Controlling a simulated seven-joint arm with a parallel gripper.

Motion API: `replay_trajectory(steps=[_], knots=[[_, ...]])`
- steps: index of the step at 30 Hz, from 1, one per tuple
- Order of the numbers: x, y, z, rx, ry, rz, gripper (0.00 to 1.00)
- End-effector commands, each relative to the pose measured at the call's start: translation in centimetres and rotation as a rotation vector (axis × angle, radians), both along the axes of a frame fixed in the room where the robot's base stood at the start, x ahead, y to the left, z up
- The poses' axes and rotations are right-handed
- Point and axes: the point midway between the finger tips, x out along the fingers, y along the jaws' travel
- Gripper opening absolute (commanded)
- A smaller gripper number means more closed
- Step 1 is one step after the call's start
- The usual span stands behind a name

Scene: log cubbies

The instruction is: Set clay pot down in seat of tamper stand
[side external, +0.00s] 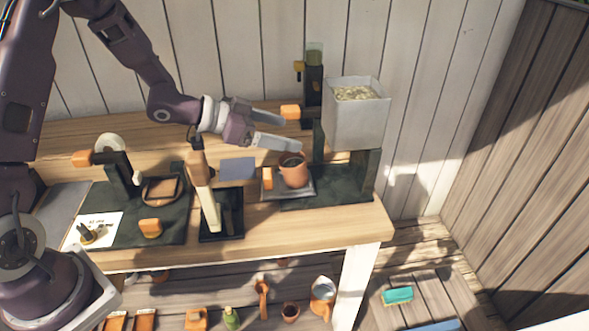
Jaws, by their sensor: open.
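A terracotta clay pot (294,173) with dark contents stands upright on a grey plate (300,194) at the right of the bench. My gripper (297,134) is open and empty, its two fingers spread just above and behind the pot's rim in the picture; I cannot tell whether they touch it. I cannot tell for certain which fixture is the tamper stand. A black tray (235,222) with a wooden-handled tool (206,195) stands mid-bench.
A grey hopper (355,120) full of pale bits rises right of the pot, close to my gripper. An orange-handled lever (290,112) is behind the fingers. A blue-grey pad (238,168) lies left of the pot. A lower shelf holds several small items.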

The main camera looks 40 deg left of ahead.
Motion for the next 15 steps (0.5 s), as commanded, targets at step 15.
replay_trajectory(steps=[15], knots=[[2.4,-1.4,-9.6,0.005,-0.004,-0.005,0.84]])
